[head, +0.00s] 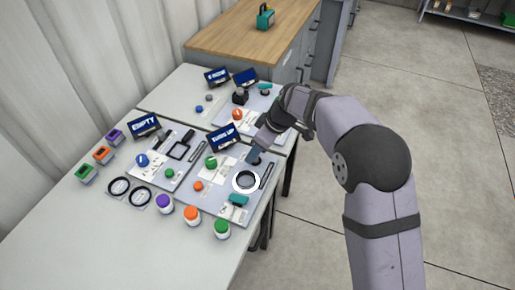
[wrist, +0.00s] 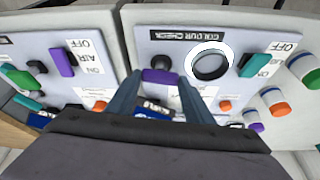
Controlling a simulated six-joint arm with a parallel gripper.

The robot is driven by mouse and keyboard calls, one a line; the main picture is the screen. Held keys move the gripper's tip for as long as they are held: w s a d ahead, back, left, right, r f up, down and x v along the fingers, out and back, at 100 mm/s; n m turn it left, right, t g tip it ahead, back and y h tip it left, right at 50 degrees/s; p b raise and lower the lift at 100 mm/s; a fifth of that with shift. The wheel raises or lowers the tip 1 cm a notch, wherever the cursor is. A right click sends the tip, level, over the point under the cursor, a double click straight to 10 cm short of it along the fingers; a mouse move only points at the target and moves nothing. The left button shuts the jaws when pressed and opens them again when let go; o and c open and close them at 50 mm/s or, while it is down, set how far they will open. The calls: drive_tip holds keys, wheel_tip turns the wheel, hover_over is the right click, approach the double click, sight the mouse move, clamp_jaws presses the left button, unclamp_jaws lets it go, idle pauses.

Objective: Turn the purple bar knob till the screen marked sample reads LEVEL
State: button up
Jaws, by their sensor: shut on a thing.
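The purple bar knob (wrist: 160,77) lies between the two fingers of my gripper (wrist: 160,84) in the wrist view, and the gripper is shut on it. In the head view my gripper (head: 256,153) reaches down to the right-hand panel (head: 222,207) and hides the knob. A tilted blue screen (head: 224,138) behind that panel appears to read TURN UP. The name marked for it is too small to read. A blue screen also shows partly between the fingers in the wrist view (wrist: 154,105), largely covered.
Jars with purple (head: 164,201), orange (head: 191,213) and green (head: 222,226) lids stand in front. Another screen (head: 143,126) reads EMPTY.

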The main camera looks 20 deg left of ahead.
drive_tip(key=m, duration=0.1)
drive_tip(key=m+t, duration=0.1)
drive_tip(key=shift+s+a+r+m, duration=0.1)
drive_tip(key=shift+s+m, duration=0.05)
drive_tip(key=shift+m, duration=0.15)
drive_tip(key=m+t+p, duration=0.1)
drive_tip(key=m+p, duration=0.1)
drive_tip(key=m, duration=0.1)
drive_tip(key=shift+r+h, duration=0.1)
drive_tip(key=shift+h, duration=0.3)
drive_tip(key=m+t, duration=0.1)
drive_tip(key=m, duration=0.1)
drive_tip(key=shift+s+a+m+h+p, duration=0.1)
drive_tip(key=shift+a+m+h+p, duration=0.05)
drive_tip(key=shift+m+h+p, duration=0.2)
drive_tip(key=shift+m+h+b, duration=0.3)
drive_tip(key=shift+m+h, duration=0.05)
drive_tip(key=shift+m, duration=0.8)
drive_tip(key=o, duration=1.1)
drive_tip(key=shift+c, duration=0.2)
drive_tip(key=b+v, duration=0.1)
drive_tip(key=v, duration=0.6)
drive_tip(key=shift+s, duration=0.25)
